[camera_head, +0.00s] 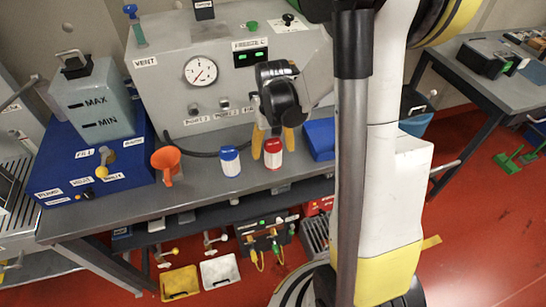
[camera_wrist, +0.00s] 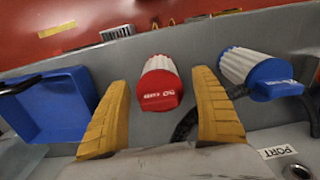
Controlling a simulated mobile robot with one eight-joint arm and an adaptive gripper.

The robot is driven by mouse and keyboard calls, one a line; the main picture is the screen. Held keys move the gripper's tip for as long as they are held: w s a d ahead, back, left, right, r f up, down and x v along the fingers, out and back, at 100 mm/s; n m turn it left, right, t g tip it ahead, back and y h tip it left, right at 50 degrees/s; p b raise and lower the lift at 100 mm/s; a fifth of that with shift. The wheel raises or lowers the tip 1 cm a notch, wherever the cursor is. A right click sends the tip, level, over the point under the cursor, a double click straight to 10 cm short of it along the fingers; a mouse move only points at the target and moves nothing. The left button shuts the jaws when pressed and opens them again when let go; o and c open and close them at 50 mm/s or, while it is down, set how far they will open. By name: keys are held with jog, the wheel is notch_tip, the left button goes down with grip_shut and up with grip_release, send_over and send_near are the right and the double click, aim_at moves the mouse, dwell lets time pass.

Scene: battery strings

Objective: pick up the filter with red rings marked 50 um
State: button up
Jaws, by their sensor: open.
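The filter with red rings (camera_head: 273,151) stands on the grey bench in the head view. In the wrist view the same red filter (camera_wrist: 159,84) shows a red cap with small white print, upside down, and a white pleated body. My gripper (camera_head: 272,145) is open, with one yellow finger on each side of the red filter. In the wrist view my gripper's fingers (camera_wrist: 160,105) flank it with gaps on both sides. I cannot tell how deep it sits between them. A filter with blue rings (camera_head: 230,160) stands to its left in the head view and also shows in the wrist view (camera_wrist: 256,72).
A blue tray (camera_head: 320,139) lies right of the red filter. An orange funnel (camera_head: 166,163) and a blue box with a tank (camera_head: 93,164) stand to the left. A grey panel with a gauge (camera_head: 200,70) rises behind. A dark hose (camera_head: 190,151) runs behind the filters.

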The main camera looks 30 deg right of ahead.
jog(key=shift+f, duration=0.1)
jog(key=c, duration=1.6)
